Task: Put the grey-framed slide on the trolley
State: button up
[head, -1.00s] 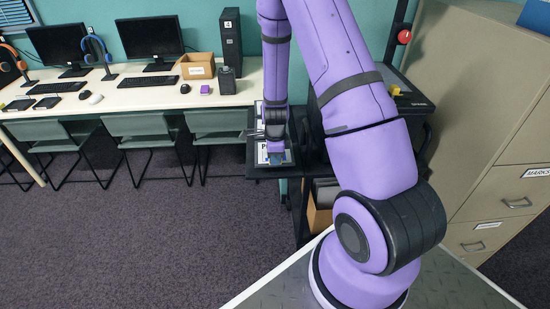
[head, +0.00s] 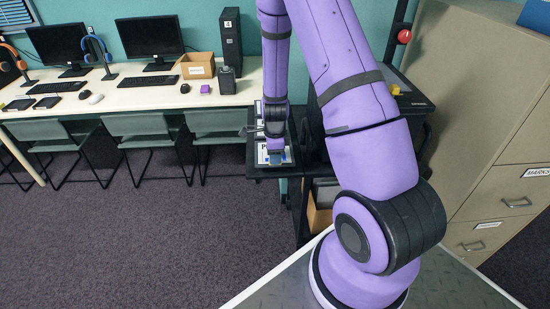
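My gripper (head: 277,157) points down over a white sign or sheet with dark lettering (head: 262,153) on a dark shelf, left of my purple forearm. A small blue-grey patch shows at its fingertips; I cannot tell whether this is a slide or part of the gripper. The fingers are too small and covered to tell open from shut. The dark surface under the gripper looks like the top of a black trolley or stand (head: 258,172), partly hidden by my arm. No grey-framed slide can be made out clearly.
A black printer-like machine (head: 415,103) stands behind my arm. A tan filing cabinet (head: 465,100) fills the right. On the left, a long desk (head: 130,97) holds monitors, headphones and a cardboard box (head: 198,66), with chairs below. The carpet (head: 150,240) in front is clear.

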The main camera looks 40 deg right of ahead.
jog(key=s+a+r+n+t, duration=0.1)
jog(key=s+a+r+n, duration=0.2)
jog(key=r, duration=0.7)
jog(key=s+a+r+n+t+y, duration=0.1)
jog(key=s+a+r+n, duration=0.3)
jog(key=r, duration=0.6)
jog(key=a+r+n+t, duration=0.1)
jog(key=r+n, duration=0.4)
jog(key=r, duration=0.6)
jog(key=s+a+r+n+t, duration=0.1)
jog(key=s+a+r+n, duration=0.1)
jog(key=s+r+n, duration=0.3)
jog(key=s+a+r+n+t+h, duration=0.1)
jog(key=s+a+r+n, duration=0.2)
jog(key=s, duration=0.8)
jog(key=shift+s+r+n, duration=0.15)
jog(key=shift+r+n, duration=0.9)
jog(key=shift+n, duration=1.35)
